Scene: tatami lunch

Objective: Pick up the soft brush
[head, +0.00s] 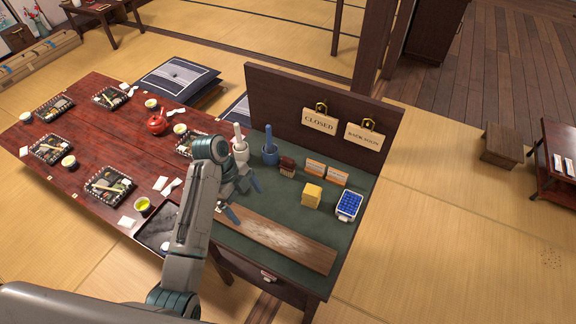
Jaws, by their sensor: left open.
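My left gripper (244,200) is open and empty over the left part of the green counter top (280,205). Its two fingertips are spread, one toward the back and one toward the wooden board (275,238). I cannot clearly make out a soft brush. A small dark red-brown item (287,166) stands right of the gripper, near the back panel, but it is too small to tell whether it is the brush. My left arm and gripper hide part of the counter's left side. My right gripper is not in view.
Behind the gripper stand a white mortar (240,150) and a blue mortar (270,156), each with a pestle. To the right are card holders (326,172), a yellow block (312,195) and a blue-filled box (349,205). A dark panel (290,105) with signs closes the back. A red table (95,150) with lunch trays adjoins left.

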